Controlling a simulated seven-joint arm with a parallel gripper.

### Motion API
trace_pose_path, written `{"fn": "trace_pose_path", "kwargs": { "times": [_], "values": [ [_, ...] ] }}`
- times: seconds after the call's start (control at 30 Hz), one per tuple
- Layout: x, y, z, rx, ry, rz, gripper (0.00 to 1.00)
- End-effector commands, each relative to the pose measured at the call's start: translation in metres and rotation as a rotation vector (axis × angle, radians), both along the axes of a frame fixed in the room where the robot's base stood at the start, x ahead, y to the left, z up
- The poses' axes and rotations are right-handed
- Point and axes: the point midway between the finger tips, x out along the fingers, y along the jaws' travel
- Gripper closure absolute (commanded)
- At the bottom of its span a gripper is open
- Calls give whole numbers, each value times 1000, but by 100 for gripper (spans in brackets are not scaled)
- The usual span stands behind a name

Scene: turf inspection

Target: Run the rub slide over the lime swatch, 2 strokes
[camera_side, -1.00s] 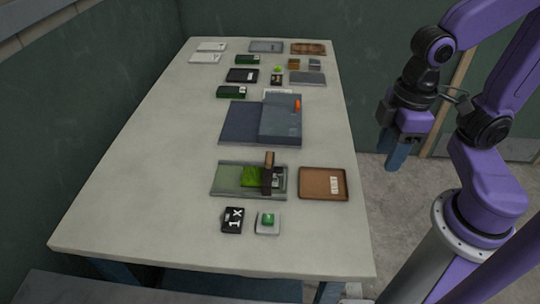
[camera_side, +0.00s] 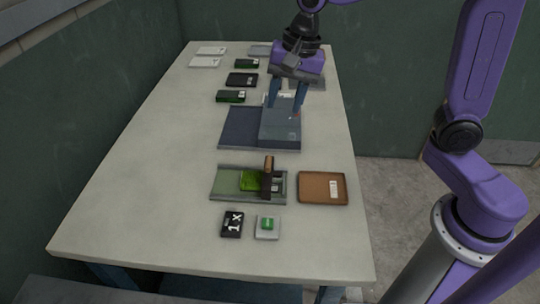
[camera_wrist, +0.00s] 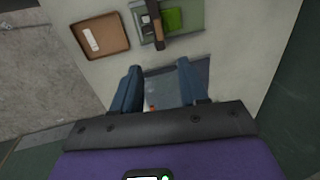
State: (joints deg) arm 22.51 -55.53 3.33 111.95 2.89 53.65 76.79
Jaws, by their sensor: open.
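The lime swatch (camera_side: 251,180) lies on a green tray-like base (camera_side: 226,183) near the front middle of the table. The rub slide (camera_side: 268,176), dark with a brown upright handle, stands at the right side of the swatch. In the wrist view the swatch (camera_wrist: 173,18) and the slide (camera_wrist: 154,27) show at the top. My gripper (camera_side: 284,111) is open and empty, pointing down over the grey-blue block farther back on the table. In the wrist view its blue fingers (camera_wrist: 158,84) are apart, with the slide beyond them.
A brown tray (camera_side: 312,188) lies right of the green base. A black "1 x" card (camera_side: 232,224) and a pad with a green button (camera_side: 267,227) are in front. The grey-blue block (camera_side: 278,132) sits below my gripper. Several small items lie behind; the table's left side is clear.

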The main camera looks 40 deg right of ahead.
Motion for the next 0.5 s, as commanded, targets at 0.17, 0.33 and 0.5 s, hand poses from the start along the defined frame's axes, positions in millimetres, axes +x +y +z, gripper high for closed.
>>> {"fn": "trace_pose_path", "kwargs": {
  "times": [0.17, 0.33, 0.5],
  "values": [
    [2, 2, -27, -5, 5, 2, 57],
    [6, 7, -58, -5, 6, 2, 57],
    [10, 11, -88, -5, 5, 3, 57]
  ]
}}
